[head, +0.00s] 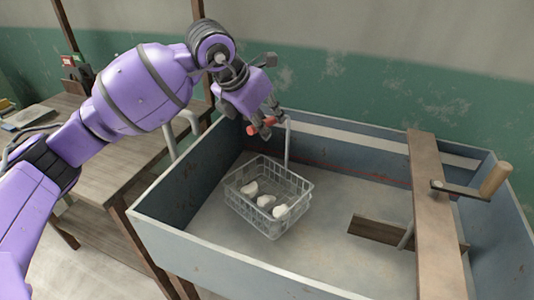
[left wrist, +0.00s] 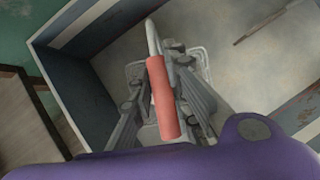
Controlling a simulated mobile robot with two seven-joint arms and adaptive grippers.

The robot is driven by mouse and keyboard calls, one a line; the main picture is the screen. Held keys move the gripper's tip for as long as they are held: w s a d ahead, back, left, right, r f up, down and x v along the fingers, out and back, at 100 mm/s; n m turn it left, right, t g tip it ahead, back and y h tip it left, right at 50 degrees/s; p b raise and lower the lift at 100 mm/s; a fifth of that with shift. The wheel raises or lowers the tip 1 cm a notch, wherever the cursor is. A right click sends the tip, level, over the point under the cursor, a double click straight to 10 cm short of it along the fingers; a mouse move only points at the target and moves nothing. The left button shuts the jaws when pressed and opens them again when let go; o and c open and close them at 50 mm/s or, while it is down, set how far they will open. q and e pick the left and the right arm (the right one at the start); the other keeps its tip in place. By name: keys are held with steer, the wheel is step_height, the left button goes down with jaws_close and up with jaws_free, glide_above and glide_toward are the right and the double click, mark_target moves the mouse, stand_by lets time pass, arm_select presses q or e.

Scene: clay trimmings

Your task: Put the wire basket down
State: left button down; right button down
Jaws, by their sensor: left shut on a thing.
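The wire basket (head: 250,213) is a light grey mesh box with a few white lumps (head: 265,201) in it. It hangs or rests upright inside the grey trough (head: 190,246); I cannot tell whether its base touches the trough floor. A thin upright rod rises from its far side to a red grip (head: 262,128). My left gripper (head: 266,124) is shut on this red grip, above the basket. In the left wrist view the red grip (left wrist: 163,98) lies between the fingers, with part of the basket behind, mostly hidden. My right gripper is out of view.
The floor between basket and slot is clear. A wooden table (head: 105,170) stands at left.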

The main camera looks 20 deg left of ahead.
arm_select(q)
step_height(320, 180, down, 5)
steer(key=shift+r, duration=0.1)
steer(key=c, duration=1.7)
jaws_free()
steer(key=shift+o, duration=0.2)
steer(key=v, duration=1.2)
